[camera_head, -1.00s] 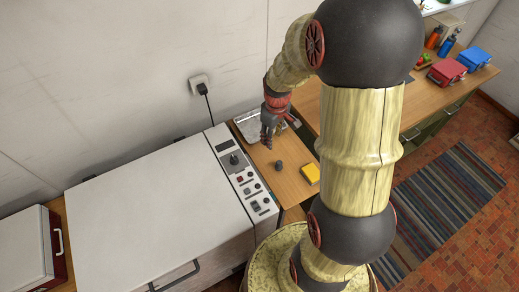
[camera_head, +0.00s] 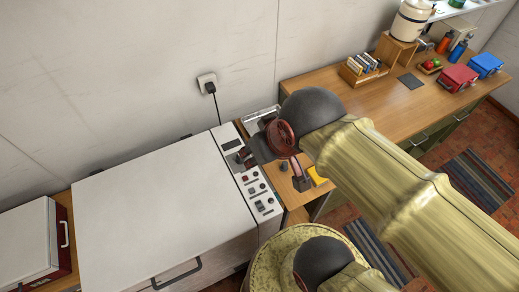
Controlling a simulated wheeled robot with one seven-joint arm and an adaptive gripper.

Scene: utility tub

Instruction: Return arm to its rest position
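My arm is folded across the right half of the head view, its pale yellow link running down to the lower right. My gripper (camera_head: 301,183) shows only as a small dark piece below the reddish wrist part, over the wooden surface beside the control panel. The arm hides much of it, and I cannot tell whether its fingers are open or shut. No held object can be seen.
A yellow block (camera_head: 317,176) and a small dark knob-like object (camera_head: 283,165) are close to my gripper. The white-lidded tub (camera_head: 150,215) and its control panel (camera_head: 250,180) are left. A wooden counter (camera_head: 345,98) holds a card box (camera_head: 362,68), red case (camera_head: 459,77) and blue case (camera_head: 486,65).

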